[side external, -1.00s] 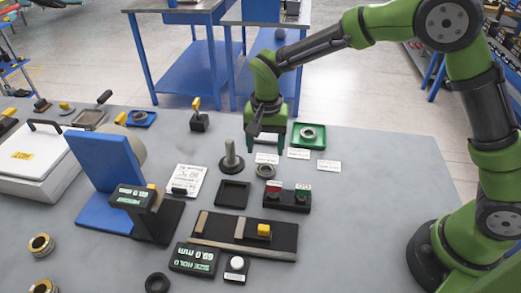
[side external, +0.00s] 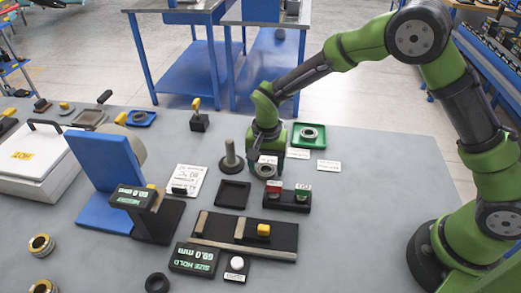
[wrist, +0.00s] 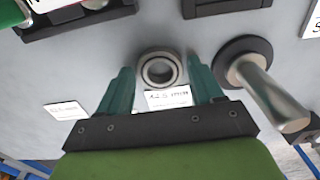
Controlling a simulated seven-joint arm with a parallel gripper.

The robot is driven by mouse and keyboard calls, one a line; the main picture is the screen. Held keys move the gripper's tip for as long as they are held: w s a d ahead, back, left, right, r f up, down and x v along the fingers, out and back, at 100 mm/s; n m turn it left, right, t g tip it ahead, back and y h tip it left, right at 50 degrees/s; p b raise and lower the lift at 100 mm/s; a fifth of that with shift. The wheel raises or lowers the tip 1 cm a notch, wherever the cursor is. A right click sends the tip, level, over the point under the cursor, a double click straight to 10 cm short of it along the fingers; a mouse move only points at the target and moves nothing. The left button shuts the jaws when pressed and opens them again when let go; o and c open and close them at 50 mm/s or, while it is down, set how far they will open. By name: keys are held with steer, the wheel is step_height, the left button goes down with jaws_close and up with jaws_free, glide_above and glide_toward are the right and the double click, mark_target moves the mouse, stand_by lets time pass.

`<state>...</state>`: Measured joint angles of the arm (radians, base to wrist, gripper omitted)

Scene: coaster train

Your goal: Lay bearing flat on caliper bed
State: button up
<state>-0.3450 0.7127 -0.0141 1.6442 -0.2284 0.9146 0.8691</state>
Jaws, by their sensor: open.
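A steel ring bearing (side external: 266,170) lies flat on the grey table, and it also shows in the wrist view (wrist: 160,69). My gripper (side external: 268,160) is low over it and open. In the wrist view the fingers (wrist: 159,76) stand left and right of the bearing, with gaps on both sides. The caliper bed (side external: 277,238) is a black plate with a metal rail, upright jaws and a yellow block, nearer the camera. No bearing is on the bed.
A dark post on a round base (side external: 231,161) stands close left of my gripper. A green tray (side external: 322,143) with another ring is behind right. The table at right is clear.

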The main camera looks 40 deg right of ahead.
steer(key=c, duration=0.8)
steer(key=shift+r, duration=2.3)
steer(key=s+a+n, duration=0.1)
steer(key=a, duration=0.2)
steer(key=s+a+n, duration=0.1)
steer(key=a, duration=0.3)
steer(key=s+a+n, duration=0.1)
steer(key=a+n, duration=0.1)
steer(key=a, duration=0.1)
steer(key=shift+s+a+r, duration=0.15)
steer(key=shift+s+a, duration=0.05)
steer(key=shift+s, duration=0.2)
steer(key=s+a+n, duration=0.1)
steer(key=a+n, duration=0.1)
steer(key=s+a+n, duration=0.1)
steer(key=a, duration=0.1)
steer(key=s+a+n, duration=0.2)
steer(key=shift+a+r+n, duration=0.3)
steer(key=shift+a+r, duration=0.05)
steer(key=shift+a+r+n, duration=0.1)
steer(key=shift+a+n, duration=0.2)
steer(key=shift+n, duration=0.2)
steer(key=shift+s+r+n, duration=0.1)
steer(key=shift+n, duration=0.6)
